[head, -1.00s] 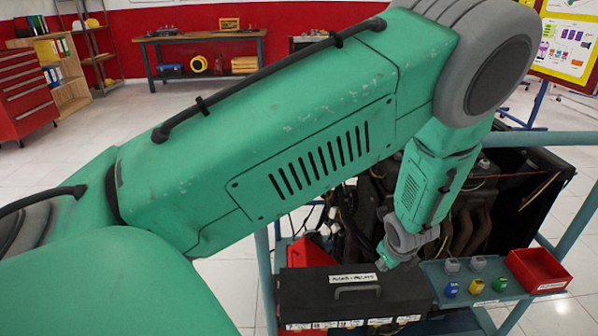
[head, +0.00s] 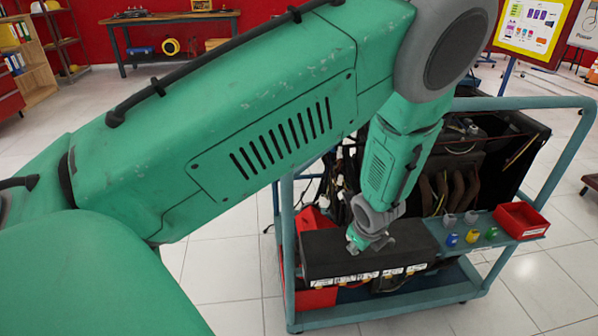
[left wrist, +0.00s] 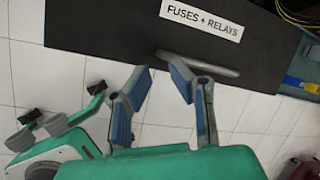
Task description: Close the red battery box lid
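A red slanted panel (head: 312,219) shows behind the left end of a black box (head: 330,254) on the cart; it may be the battery box lid, but the box below it is mostly hidden. A red surface (head: 315,298) also shows under the black box's left front. My left gripper (head: 368,245) is at the black box's top, apart from the red panel. In the left wrist view its two fingers (left wrist: 160,90) are spread and empty, close to the grey handle (left wrist: 198,64) below the "FUSES + RELAYS" label. I cannot tell whether they touch it.
The teal cart frame (head: 289,262) surrounds the engine. A shelf with small coloured parts and a red tray (head: 521,220) sits right of the black box. Cables hang behind it. The tiled floor (head: 235,270) left of the cart is clear.

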